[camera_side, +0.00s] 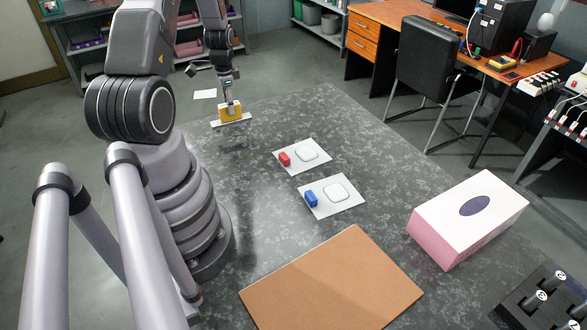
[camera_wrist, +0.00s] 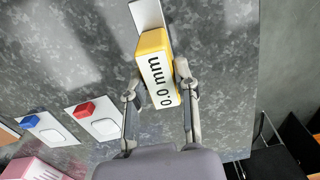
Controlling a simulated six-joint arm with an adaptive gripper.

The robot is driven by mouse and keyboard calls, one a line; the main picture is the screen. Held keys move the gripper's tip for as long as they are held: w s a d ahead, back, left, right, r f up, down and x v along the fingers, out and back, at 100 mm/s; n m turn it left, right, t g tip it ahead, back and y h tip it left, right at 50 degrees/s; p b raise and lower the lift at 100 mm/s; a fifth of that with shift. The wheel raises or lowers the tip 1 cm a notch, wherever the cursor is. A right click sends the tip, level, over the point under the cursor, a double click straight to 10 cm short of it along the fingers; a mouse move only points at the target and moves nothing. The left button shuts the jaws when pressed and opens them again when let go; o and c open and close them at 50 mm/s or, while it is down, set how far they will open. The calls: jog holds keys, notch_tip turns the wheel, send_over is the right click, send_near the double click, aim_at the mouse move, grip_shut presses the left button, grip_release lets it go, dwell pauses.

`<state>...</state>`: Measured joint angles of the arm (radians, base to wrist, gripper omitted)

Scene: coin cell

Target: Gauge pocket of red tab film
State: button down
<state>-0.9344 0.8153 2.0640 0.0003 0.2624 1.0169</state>
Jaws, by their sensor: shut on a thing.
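My gripper (camera_side: 229,102) is shut on a yellow gauge (camera_side: 230,114) and seems to hold it above the grey table, with a dark shadow below. In the wrist view the gauge (camera_wrist: 158,72) sits between both fingers; its display reads 0.0 mm and a pale flat bar (camera_wrist: 146,16) sticks out beyond it. The red tab film (camera_side: 315,160) lies flat to the right of the gripper, with a red tab (camera_side: 285,159) and a rounded white pocket (camera_side: 307,154). The blue tab film (camera_side: 342,207) lies in front of it, with a blue tab (camera_side: 311,198) and a similar pocket (camera_side: 336,192).
A white sheet (camera_side: 205,94) lies behind the gauge. A brown board (camera_side: 335,285), a pink and white tissue box (camera_side: 467,220) and a black rack (camera_side: 545,300) with several cylinders occupy the front and right. The table between gauge and films is clear.

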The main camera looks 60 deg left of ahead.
notch_tip(320, 180, up, 5)
jog(key=shift+w+r, duration=0.1)
jog(key=shift+r, duration=0.1)
jog(key=shift+w+d+r+m, duration=0.65)
jog(key=shift+w+m, duration=0.15)
jog(key=shift+w, duration=0.1)
jog(key=w+d+m, duration=1.2)
jog(key=d+m, duration=0.3)
jog(key=d, duration=0.2)
jog(key=shift+w+r, duration=0.15)
jog(key=shift+w, duration=0.1)
jog(key=shift+f, duration=4.6)
jog(key=shift+f, duration=0.35)
